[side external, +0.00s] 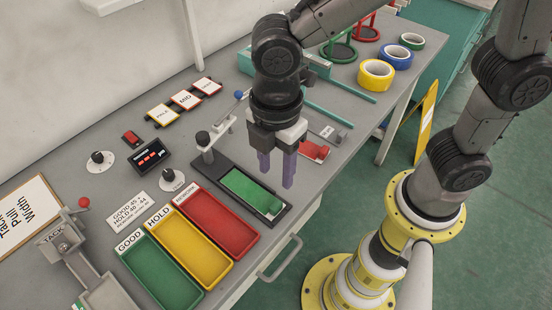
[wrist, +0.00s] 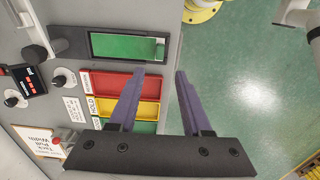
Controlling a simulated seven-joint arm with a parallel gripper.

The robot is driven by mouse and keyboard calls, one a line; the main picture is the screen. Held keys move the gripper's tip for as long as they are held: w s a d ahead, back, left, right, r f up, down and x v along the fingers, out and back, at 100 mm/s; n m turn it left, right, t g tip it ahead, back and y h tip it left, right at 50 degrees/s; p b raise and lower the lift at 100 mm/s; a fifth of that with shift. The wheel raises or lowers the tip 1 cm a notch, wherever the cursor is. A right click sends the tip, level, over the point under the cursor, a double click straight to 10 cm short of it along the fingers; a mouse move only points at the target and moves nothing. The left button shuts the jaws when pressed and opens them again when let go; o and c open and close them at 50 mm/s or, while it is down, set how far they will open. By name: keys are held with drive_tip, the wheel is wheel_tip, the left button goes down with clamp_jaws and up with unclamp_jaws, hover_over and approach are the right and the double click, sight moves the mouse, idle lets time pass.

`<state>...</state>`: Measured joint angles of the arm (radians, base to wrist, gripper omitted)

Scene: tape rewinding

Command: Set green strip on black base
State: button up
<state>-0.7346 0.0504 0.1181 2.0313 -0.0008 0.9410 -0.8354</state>
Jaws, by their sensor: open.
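A green strip (side external: 244,187) lies flat on the black base (side external: 222,171), a dark rectangular tray on the grey bench. In the side view a small raised green piece shows at the strip's near right end. The strip also shows in the wrist view (wrist: 120,46), inside the black base (wrist: 128,31). My gripper (side external: 277,184) is open, with two purple fingers pointing down, above the right end of the base. In the wrist view my gripper (wrist: 160,73) shows nothing between its fingers. Whether the fingertips touch anything cannot be told.
Red (side external: 215,223), yellow (side external: 190,248) and green (side external: 163,272) bins stand left of the base. A lever post (side external: 206,145) stands at the base's far end. A small red block (side external: 314,150) lies to the right. Tape rolls (side external: 376,74) sit farther back. The bench edge is close to the base.

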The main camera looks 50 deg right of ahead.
drive_tip(key=d+r+m+t+y, duration=0.1)
drive_tip(key=d+r+m, duration=0.25)
drive_tip(key=d, duration=0.25)
drive_tip(key=d+r+m+t, duration=0.1)
drive_tip(key=d+r+m, duration=0.2)
drive_tip(key=d+m, duration=0.15)
drive_tip(key=s+d+r+m+t+h, duration=0.1)
drive_tip(key=s+d+m+t, duration=0.2)
drive_tip(key=s+d+m, duration=0.4)
drive_tip(key=d+m, duration=0.3)
drive_tip(key=d, duration=0.1)
drive_tip(key=shift+s+r+t, duration=0.15)
drive_tip(key=shift+s+t, duration=0.05)
drive_tip(key=shift+t, duration=0.1)
drive_tip(key=shift+o, duration=0.2)
